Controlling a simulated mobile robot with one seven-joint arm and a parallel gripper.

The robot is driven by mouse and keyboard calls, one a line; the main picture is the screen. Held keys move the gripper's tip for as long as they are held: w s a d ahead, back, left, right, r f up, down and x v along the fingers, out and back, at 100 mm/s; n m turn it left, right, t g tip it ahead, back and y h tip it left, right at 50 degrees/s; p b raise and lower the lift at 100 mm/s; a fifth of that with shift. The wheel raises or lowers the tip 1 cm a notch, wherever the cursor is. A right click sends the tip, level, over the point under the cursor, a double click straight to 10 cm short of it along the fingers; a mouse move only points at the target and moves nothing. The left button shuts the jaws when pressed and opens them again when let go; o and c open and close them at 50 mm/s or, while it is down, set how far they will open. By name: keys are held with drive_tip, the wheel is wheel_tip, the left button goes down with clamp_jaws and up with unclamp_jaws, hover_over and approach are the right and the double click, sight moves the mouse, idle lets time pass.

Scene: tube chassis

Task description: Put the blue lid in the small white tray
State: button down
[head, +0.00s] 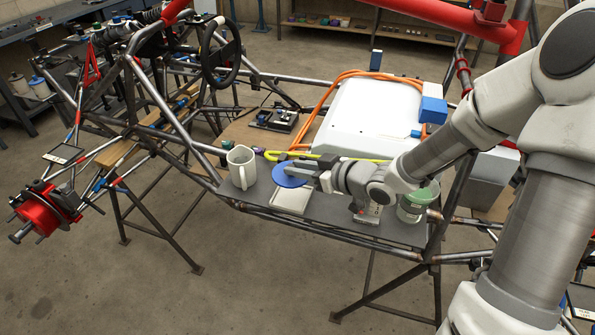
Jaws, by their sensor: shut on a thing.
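The blue lid (287,178) is a round flat disc in the head view. My gripper (300,170) reaches in from the right and is shut on the lid's edge. The small white tray (291,202) lies on the dark panel, just below the lid in the picture. The lid overlaps the tray's far part in this view. I cannot tell how high the lid is above the tray. My fingers hide part of the lid's right side.
A white mug (242,167) stands left of the tray. A jar with a green lid (413,205) stands to the right, beside my wrist. Behind are a yellow tube (330,156), a large white box (366,118) and orange cables. Steel chassis tubes (310,230) border the panel.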

drive_tip(key=shift+f+b, duration=2.85)
drive_tip(key=shift+f, duration=0.05)
drive_tip(key=shift+r+p, duration=0.1)
drive_tip(key=shift+p, duration=0.3)
drive_tip(key=shift+f+b, duration=0.5)
drive_tip(key=shift+f, duration=0.2)
drive_tip(key=c, duration=1)
unclamp_jaws()
drive_tip(key=shift+s+d+r, duration=0.1)
